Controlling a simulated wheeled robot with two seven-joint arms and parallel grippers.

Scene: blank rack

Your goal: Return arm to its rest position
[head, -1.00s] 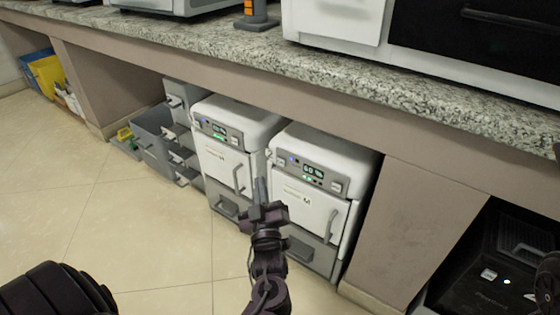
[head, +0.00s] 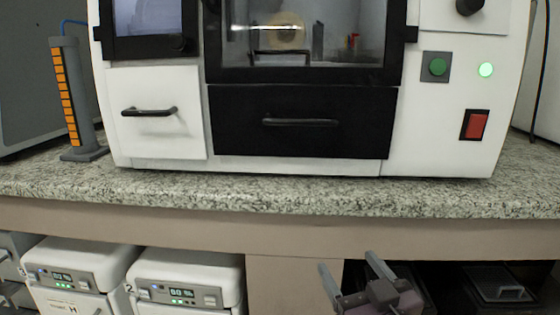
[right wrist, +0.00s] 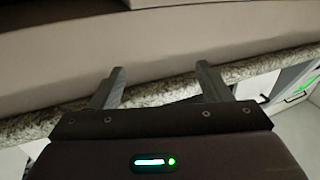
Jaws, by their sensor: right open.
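My right gripper (head: 350,272) shows at the bottom of the head view, in front of the counter's lower front. Its two grey fingers stand apart with nothing between them. The right wrist view also shows this gripper (right wrist: 158,88) open and empty, with the counter's beige front panel beyond the fingers. My left gripper is not in view.
A granite counter (head: 300,192) carries a large white machine (head: 440,130) with a black drawer (head: 300,122). A grey post with orange marks (head: 68,100) stands at left. Below are two white units (head: 80,262) (head: 190,265) and, at right, a dark device (head: 497,283).

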